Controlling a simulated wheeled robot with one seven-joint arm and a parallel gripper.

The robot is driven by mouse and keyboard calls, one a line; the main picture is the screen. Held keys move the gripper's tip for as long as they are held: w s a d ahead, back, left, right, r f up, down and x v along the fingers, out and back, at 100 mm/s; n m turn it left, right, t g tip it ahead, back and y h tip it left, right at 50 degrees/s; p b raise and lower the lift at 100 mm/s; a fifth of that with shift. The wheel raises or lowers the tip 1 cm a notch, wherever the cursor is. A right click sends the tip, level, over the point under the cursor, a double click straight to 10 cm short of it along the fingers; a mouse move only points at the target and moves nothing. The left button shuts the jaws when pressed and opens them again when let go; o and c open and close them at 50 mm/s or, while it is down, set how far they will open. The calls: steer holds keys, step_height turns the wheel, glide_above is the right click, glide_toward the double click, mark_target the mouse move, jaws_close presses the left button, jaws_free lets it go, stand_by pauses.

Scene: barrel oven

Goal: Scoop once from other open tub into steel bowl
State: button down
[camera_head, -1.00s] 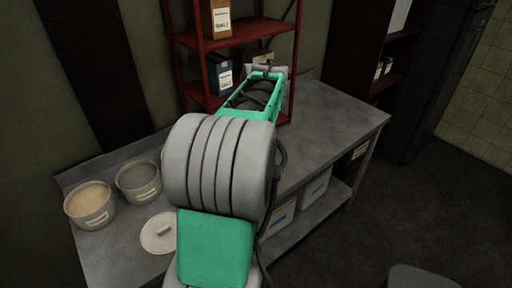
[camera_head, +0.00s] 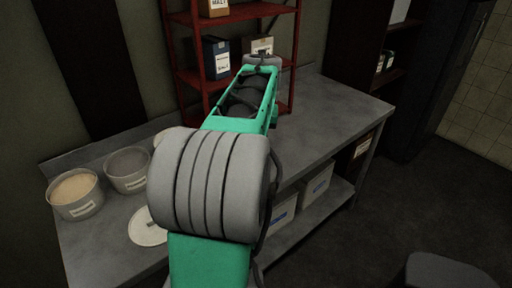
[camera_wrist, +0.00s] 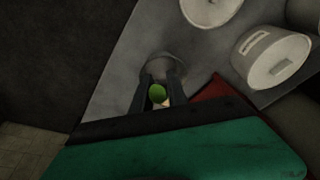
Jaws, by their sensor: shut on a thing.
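Two open tubs stand at the left of the bench in the head view: one with tan contents (camera_head: 75,194) and one with grey contents (camera_head: 127,169). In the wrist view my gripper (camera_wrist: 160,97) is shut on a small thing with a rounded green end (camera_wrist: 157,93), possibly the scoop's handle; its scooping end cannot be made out. A grey round rim (camera_wrist: 161,64), perhaps the steel bowl, shows just beyond the fingers. I cannot tell whether it touches what I hold. In the head view my arm hides the gripper and any bowl.
A pale lid (camera_head: 147,227) lies on the bench (camera_head: 335,112) near the tubs. A red shelf (camera_head: 240,40) with boxes stands behind. The wrist view shows a lidded white tub (camera_wrist: 268,56) and a pale disc (camera_wrist: 209,8). The bench's right part is clear.

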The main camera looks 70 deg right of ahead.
steer(key=shift+w+a+g, duration=0.15)
steer(key=shift+w+g, duration=0.25)
steer(key=w+a+f+n+g+h+p, duration=0.2)
steer(key=w+f+g+h+p, duration=0.1)
steer(key=g+h+p, duration=0.5)
steer(key=f+g+p, duration=0.1)
steer(key=g, duration=0.1)
steer(key=shift+w+a+f+g, duration=0.25)
steer(key=shift+w+f+g, duration=0.05)
steer(key=shift+w+f, duration=0.1)
